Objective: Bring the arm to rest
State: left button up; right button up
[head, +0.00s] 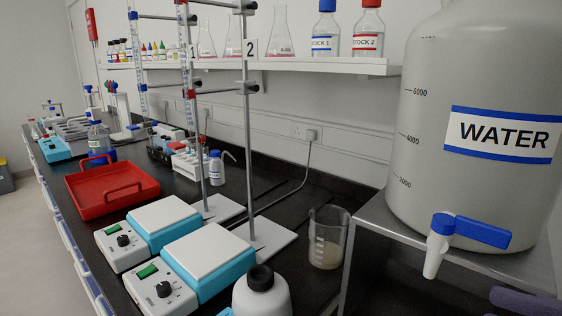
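Neither of my grippers can be made out in the head view. A dark, rounded shape (525,300) shows at the lower right edge, and I cannot tell what it is. The large grey water container (420,150) stands on a metal stand (385,222) at the right, with its blue-handled tap (470,229) facing me. A glass beaker (327,240) with a little pale content stands on the black bench left of the stand.
Two hotplate stirrers (205,250) (163,215) stand on the bench beside tall burette stands (248,135). A white, black-capped vessel (262,292) is cut off at the bottom. A red tray (110,186) lies farther left. A wall shelf (300,66) holds flasks and bottles.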

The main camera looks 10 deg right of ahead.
jog(key=s+a+f+m+g+h, duration=0.2)
jog(key=a+f+g+h, duration=0.1)
jog(key=a+f+h, duration=0.3)
jog(key=s+m+g+h, duration=0.3)
jog(key=s+g, duration=0.3)
jog(key=s, duration=0.2)
notch_tip(320, 180, up, 38)
jog(key=s+p, duration=0.1)
jog(key=p, duration=3.8)
jog(key=shift+f, duration=0.15)
jog(key=shift+d, duration=0.1)
